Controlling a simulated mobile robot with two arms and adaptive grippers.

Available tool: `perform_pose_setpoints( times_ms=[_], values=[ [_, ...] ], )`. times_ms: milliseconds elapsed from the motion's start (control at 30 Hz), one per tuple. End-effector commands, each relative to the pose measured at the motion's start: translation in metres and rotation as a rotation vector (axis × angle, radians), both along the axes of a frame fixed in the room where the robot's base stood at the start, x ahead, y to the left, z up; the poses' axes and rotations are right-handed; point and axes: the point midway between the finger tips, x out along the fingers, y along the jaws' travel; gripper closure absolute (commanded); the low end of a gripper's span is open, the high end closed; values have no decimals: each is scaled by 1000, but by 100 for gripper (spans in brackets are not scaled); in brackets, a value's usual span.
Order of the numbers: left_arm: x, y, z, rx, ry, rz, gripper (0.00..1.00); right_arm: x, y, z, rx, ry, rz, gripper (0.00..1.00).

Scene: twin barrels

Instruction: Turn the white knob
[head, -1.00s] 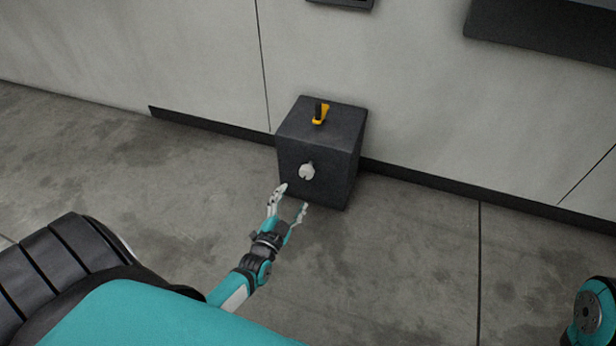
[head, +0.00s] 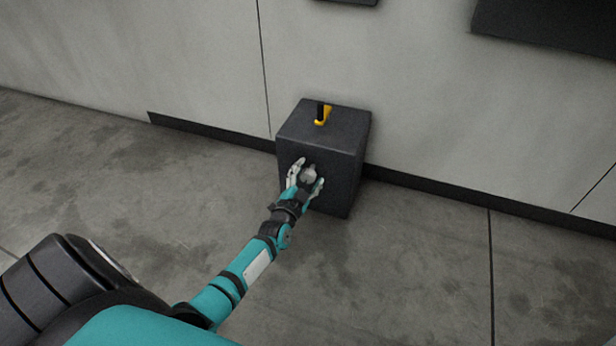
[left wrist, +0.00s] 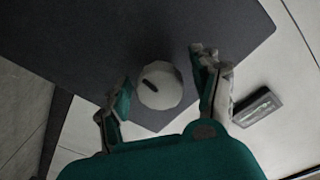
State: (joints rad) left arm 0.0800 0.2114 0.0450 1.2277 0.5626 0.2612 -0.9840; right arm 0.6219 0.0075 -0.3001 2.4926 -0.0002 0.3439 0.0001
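The white knob (head: 308,175) is on the front face of a dark grey box (head: 339,187) that stands on the floor by the wall. My left gripper (head: 308,174) is at the box's front, with one finger on each side of the knob. In the left wrist view the white knob (left wrist: 160,86), with a dark slot mark, lies between the two spread fingers of my left gripper (left wrist: 162,84). A gap shows on both sides, so the fingers look open around the knob and not closed on it. My right gripper is not in view.
A yellow and black lever (head: 323,114) stands on top of the box. The wall (head: 190,70) with a dark base strip is close behind it. A dark panel (head: 545,30) is on the wall at upper right. The floor (head: 420,240) around the box is clear.

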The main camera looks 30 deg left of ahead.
Motion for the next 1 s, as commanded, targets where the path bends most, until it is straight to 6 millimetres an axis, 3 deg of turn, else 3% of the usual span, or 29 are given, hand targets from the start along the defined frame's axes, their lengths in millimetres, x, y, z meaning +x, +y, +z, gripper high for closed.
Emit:
perform_pose_setpoints(
  times_ms=[67,433,733,1000],
  values=[
    [0,0,0,0,0,0,44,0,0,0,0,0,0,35],
    [0,0,0,0,0,0,92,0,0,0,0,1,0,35],
    [0,0,0,-38,-9,-1,93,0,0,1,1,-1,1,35],
    [0,0,1,-196,-46,-1,93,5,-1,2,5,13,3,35]
  ],
)
